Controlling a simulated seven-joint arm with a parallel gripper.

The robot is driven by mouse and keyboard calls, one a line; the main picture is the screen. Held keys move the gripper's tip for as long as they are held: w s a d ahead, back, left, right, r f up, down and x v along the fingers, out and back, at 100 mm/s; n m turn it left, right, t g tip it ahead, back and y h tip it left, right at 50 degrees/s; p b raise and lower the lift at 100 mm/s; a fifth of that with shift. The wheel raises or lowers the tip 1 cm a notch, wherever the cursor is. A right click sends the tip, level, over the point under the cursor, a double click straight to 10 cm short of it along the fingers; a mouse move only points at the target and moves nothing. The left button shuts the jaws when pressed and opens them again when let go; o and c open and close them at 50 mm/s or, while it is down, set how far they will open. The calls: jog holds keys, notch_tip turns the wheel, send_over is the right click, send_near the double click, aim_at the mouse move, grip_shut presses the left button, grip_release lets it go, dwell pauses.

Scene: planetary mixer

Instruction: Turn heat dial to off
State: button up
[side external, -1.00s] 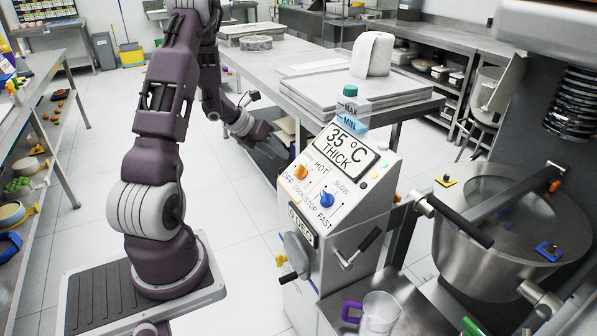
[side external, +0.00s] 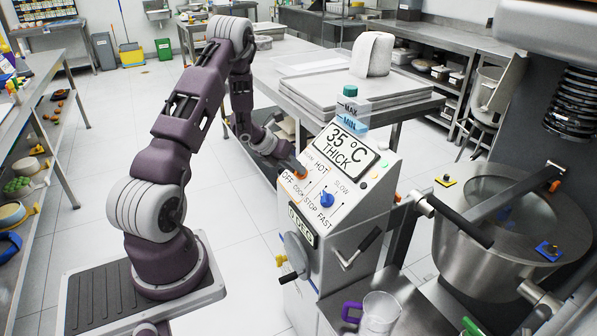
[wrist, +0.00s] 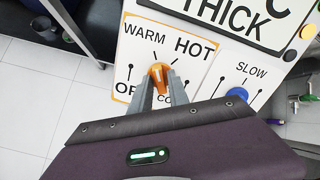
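The orange heat dial (wrist: 159,75) sits on a white panel marked WARM, HOT, OFF and a partly hidden fourth label. The fingers look open around the dial; I cannot see firm contact. The dial's lower part and the labels below it are partly hidden by the fingers. Where the dial points is hard to tell.
A blue speed dial (side external: 327,199) is right of the heat dial on the same sloped panel, below the display (side external: 350,148). A black-handled lever (side external: 369,239) sticks out lower on the machine. The steel bowl (side external: 490,262) stands to the right.

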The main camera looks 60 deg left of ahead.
grip_shut()
jog(key=n, duration=1.1)
jog(key=shift+n, duration=0.3)
jog(key=o, duration=0.6)
grip_release()
jog(key=shift+c, duration=0.2)
jog(key=shift+r, duration=0.1)
jog(key=v, duration=0.7)
